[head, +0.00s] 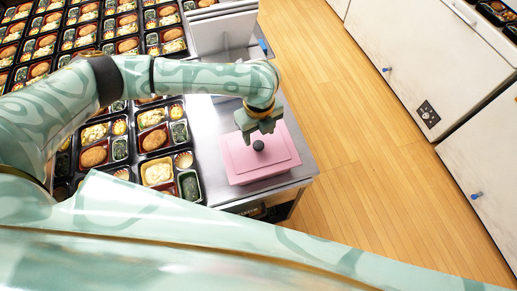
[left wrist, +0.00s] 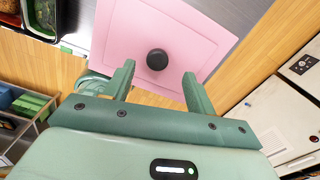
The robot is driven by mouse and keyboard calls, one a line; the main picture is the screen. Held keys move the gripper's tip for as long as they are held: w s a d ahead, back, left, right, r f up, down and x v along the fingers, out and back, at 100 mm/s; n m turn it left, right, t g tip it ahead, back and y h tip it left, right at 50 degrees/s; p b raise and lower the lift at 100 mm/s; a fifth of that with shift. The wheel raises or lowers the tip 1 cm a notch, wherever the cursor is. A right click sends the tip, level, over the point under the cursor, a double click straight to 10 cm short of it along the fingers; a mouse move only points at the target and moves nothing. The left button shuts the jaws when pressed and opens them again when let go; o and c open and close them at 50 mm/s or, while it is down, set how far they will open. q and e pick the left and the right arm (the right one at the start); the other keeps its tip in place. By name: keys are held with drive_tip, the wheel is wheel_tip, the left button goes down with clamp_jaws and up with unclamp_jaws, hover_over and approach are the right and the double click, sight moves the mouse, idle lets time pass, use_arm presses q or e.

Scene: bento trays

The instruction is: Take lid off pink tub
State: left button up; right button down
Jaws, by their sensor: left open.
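The pink tub (head: 247,176) stands on a steel counter with its pink lid (head: 278,157) on top. A round black knob (head: 259,146) sits in the middle of the lid. My left gripper (head: 258,127) is over the lid, just behind the knob in the head view. In the left wrist view the lid (left wrist: 125,38) fills the upper middle. The knob (left wrist: 157,60) shows there just past the fingertips, between their lines. The left gripper (left wrist: 158,84) is open and empty, its two green fingers apart. My right gripper is not in view.
Several filled black bento trays (head: 144,144) crowd the left of the tub. A pale upright box (head: 222,32) stands behind it on the steel counter (head: 207,117). Wooden floor (head: 335,150) lies open to the right, with white cabinets (head: 430,70) beyond.

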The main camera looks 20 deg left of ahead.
sight(258, 144)
use_arm(q)
drive_tip(key=f, duration=0.3)
drive_tip(key=f+b, duration=0.1)
drive_tip(key=shift+s+f, duration=0.25)
drive_tip(key=shift+f, duration=0.1)
drive_tip(key=shift+r, duration=0.1)
drive_tip(key=c, duration=1.1)
drive_tip(key=shift+r, duration=0.1)
